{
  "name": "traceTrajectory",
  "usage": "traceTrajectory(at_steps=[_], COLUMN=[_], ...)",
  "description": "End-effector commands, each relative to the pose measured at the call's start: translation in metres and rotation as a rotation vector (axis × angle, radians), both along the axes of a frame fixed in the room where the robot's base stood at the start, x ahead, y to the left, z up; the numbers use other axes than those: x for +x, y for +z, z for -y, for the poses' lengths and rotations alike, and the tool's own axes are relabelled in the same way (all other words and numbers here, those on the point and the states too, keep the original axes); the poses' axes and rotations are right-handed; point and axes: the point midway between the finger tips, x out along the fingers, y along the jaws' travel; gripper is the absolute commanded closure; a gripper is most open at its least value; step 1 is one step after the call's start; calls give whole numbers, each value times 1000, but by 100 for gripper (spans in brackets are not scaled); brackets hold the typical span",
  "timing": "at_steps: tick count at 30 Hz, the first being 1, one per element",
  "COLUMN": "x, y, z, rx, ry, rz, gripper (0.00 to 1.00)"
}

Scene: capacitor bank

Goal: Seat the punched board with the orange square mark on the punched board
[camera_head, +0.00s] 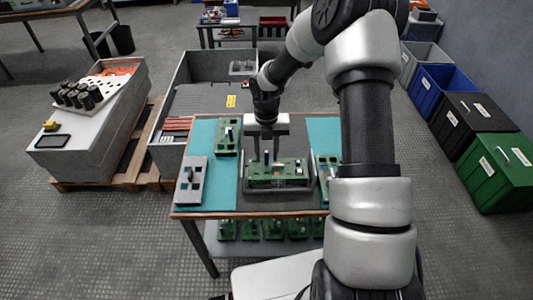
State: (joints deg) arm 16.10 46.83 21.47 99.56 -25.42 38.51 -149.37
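A green punched board (262,183) lies in a grey tray (280,191) at the front middle of the workbench. A small orange mark shows on it, too small to tell its exact shape. Small dark and pale parts stand on the board. My gripper (266,160) points straight down over the left half of this board. Its two dark fingers are apart, with a small pale upright part visible between them; I see no contact with it. Whether a second board lies under the green one is hidden.
Another green board (226,146) lies at the bench's back left and one (327,178) at the right, partly behind my arm. A grey punched plate (191,194) lies front left. Several green boards stand on the lower shelf. A grey crate (181,80) stands behind the bench.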

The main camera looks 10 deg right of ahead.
Motion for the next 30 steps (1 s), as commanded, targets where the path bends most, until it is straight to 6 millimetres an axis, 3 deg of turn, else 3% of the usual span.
traceTrajectory(at_steps=[18,24,30], x=[1,1,0], y=[137,163,170], z=[1,0,0], rx=[-1,-1,0], ry=[-1,-1,-1], rz=[5,3,2], gripper=[67,67,67])
